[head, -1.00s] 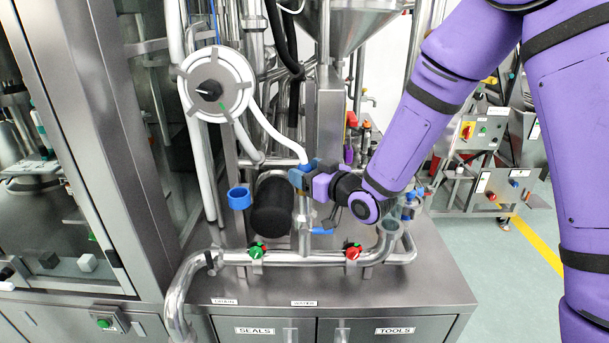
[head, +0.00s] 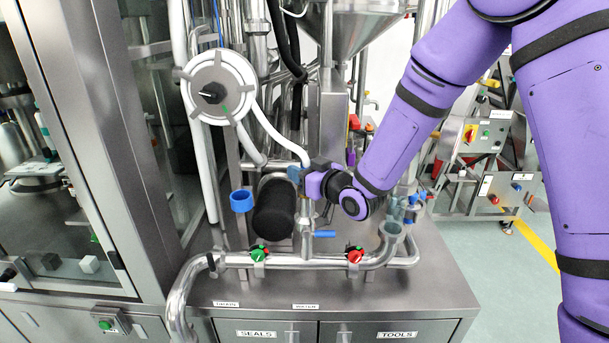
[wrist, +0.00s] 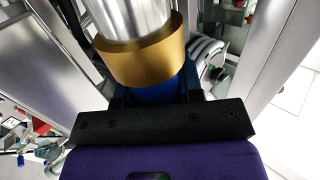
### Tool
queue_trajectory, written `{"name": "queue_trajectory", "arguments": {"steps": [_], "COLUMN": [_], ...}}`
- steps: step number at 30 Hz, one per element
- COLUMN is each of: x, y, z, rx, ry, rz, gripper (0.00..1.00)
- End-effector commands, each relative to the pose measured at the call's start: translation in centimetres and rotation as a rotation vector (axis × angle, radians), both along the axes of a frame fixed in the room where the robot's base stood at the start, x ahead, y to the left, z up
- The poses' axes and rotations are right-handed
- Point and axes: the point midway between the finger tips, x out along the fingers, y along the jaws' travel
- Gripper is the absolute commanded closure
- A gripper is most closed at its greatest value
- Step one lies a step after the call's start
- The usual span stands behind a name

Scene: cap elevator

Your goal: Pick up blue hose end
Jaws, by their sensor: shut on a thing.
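The white hose (head: 270,130) runs from the round dial down to its blue end (head: 294,173), which is mostly hidden by my gripper in the head view. My gripper (head: 303,176) is at that end, left of the purple wrist. In the wrist view my gripper (wrist: 156,97) is shut on the blue hose end (wrist: 155,94). A gold ring (wrist: 142,58) and a silver cylinder (wrist: 126,18) sit directly beyond the blue part there. I cannot tell whether the hose end is still attached to anything.
A blue ring (head: 241,201) and a black cylinder (head: 273,208) are left of my gripper. Below are a blue lever (head: 325,234), a green valve knob (head: 258,252) and a red one (head: 355,254) on a steel pipe. Upright pipes crowd close behind.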

Motion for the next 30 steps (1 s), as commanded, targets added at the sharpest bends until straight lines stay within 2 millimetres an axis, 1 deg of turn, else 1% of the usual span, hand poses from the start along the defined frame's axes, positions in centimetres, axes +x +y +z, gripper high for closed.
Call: {"name": "queue_trajectory", "arguments": {"steps": [5, 15, 18, 21, 24, 30], "x": [0.0, 0.0, 0.0, 0.0, 0.0, 0.0], "y": [0.0, 0.0, 0.0, 0.0, 0.0, 0.0], "z": [1.5, 7.4, 8.8, 9.6, 10.0, 10.0], "rx": [0.002, 0.002, 0.002, 0.002, 0.001, 0.000], "ry": [-0.005, -0.006, -0.005, -0.004, -0.002, -0.001], "rz": [0.000, -0.001, 0.000, 0.000, 0.000, 0.000], "gripper": [0.93, 0.93, 0.93, 0.93, 0.93, 0.93]}}
